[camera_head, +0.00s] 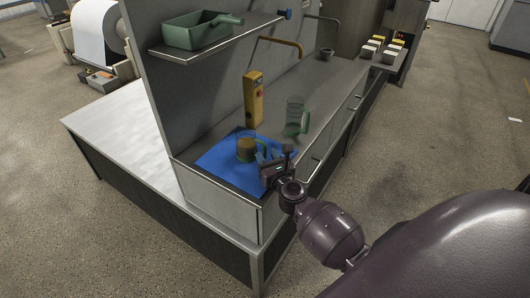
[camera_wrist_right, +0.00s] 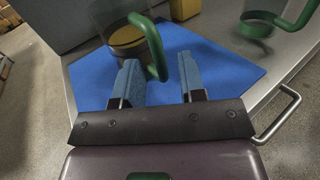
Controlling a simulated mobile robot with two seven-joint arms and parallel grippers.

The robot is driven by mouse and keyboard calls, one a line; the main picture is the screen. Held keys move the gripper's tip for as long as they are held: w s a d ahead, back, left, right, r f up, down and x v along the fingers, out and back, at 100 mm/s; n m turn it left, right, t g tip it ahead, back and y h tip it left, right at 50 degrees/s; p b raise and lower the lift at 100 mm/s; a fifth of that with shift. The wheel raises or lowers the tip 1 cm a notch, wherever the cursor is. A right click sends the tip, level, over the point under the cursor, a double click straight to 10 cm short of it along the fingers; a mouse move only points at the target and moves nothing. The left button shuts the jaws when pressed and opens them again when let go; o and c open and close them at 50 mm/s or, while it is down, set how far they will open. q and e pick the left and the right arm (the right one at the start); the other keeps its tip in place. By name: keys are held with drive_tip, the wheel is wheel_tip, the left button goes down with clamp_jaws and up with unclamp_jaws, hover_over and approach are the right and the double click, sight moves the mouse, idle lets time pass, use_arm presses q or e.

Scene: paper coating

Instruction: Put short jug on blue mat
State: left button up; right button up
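The short jug (camera_head: 246,150) is clear, with amber contents and a green handle. It stands upright on the blue mat (camera_head: 217,163) at the near end of the counter. In the right wrist view the jug (camera_wrist_right: 127,40) is just ahead of my right gripper (camera_wrist_right: 160,62). Its green handle shows between the two fingers, with space on both sides. My right gripper (camera_head: 273,163) is open at the mat's right edge. The mat also shows in the right wrist view (camera_wrist_right: 90,80). My left gripper is not in view.
A taller clear jug with a green base and handle (camera_head: 296,116) stands behind on the counter. A yellow box (camera_head: 253,98) stands by the mat's back edge. A shelf (camera_head: 222,40) with a green pan (camera_head: 196,32) hangs above. Drawer handles line the counter front.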

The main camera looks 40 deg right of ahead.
drive_tip(key=s+a+f+m+g+y, duration=0.1)
drive_tip(key=s+a+f+m+g, duration=0.1)
drive_tip(key=s+m, duration=0.7)
drive_tip(key=s+a+f+m+g+y, duration=0.1)
drive_tip(key=s+a+f+m, duration=0.3)
drive_tip(key=s+m, duration=0.5)
drive_tip(key=s+a+f+m+g+y, duration=0.1)
drive_tip(key=s+a+f+m+g, duration=0.2)
drive_tip(key=s+m, duration=0.6)
drive_tip(key=shift+s+f+m+y, duration=0.35)
drive_tip(key=shift+f+m, duration=0.8)
drive_tip(key=shift+m, duration=1.55)
